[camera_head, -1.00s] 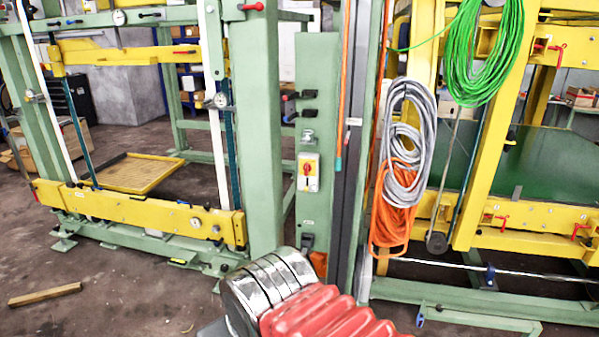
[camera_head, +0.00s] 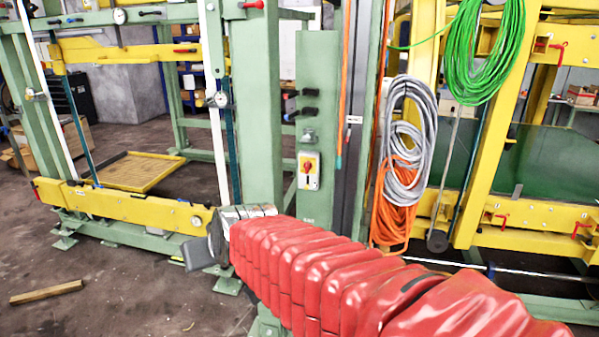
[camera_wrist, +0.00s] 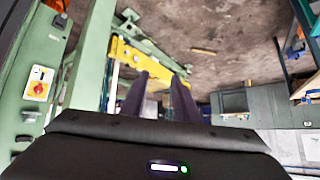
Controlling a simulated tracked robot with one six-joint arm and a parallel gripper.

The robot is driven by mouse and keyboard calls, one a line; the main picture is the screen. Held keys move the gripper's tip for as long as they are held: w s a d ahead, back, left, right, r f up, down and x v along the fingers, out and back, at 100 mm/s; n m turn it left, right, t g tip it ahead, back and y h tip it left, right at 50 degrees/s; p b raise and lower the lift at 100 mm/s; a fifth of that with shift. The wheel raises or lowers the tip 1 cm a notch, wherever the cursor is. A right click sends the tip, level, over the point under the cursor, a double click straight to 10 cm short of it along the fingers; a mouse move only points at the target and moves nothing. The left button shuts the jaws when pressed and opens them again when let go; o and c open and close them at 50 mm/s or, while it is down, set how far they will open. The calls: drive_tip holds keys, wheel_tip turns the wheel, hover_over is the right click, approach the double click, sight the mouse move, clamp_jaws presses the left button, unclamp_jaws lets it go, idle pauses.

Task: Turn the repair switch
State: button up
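The repair switch is a red rotary knob on a yellow and white plate (camera_head: 308,168), mounted on a green upright panel. In the wrist view the switch (camera_wrist: 39,88) is at the far left, well off to the side of my fingers. My gripper (camera_wrist: 160,92) shows two dark fingers with a gap between them, and nothing is held there. In the head view my red-sleeved arm reaches up and left, with its dark end left of and below the switch, apart from it. The fingers are not clear in that view.
Black handles (camera_head: 303,103) stick out of the panel above the switch. Grey cable (camera_head: 404,130) and orange cable (camera_head: 393,215) hang to its right. A yellow beam (camera_head: 130,207) crosses the green frame at left. A wooden bar (camera_head: 46,292) lies on open floor.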

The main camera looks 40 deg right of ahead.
drive_tip(key=w+d+m+t+h, duration=0.2)
drive_tip(key=w+d, duration=0.4)
drive_tip(key=w, duration=0.4)
drive_tip(key=m+h, duration=0.7)
drive_tip(key=h, duration=0.5)
approach(307, 168)
drive_tip(key=v, duration=0.6)
drive_tip(key=shift+w+r, duration=0.1)
drive_tip(key=shift+w, duration=0.1)
drive_tip(key=shift+d, duration=0.1)
drive_tip(key=shift+x, duration=6.85)
drive_tip(key=shift+c, duration=0.3)
clamp_jaws()
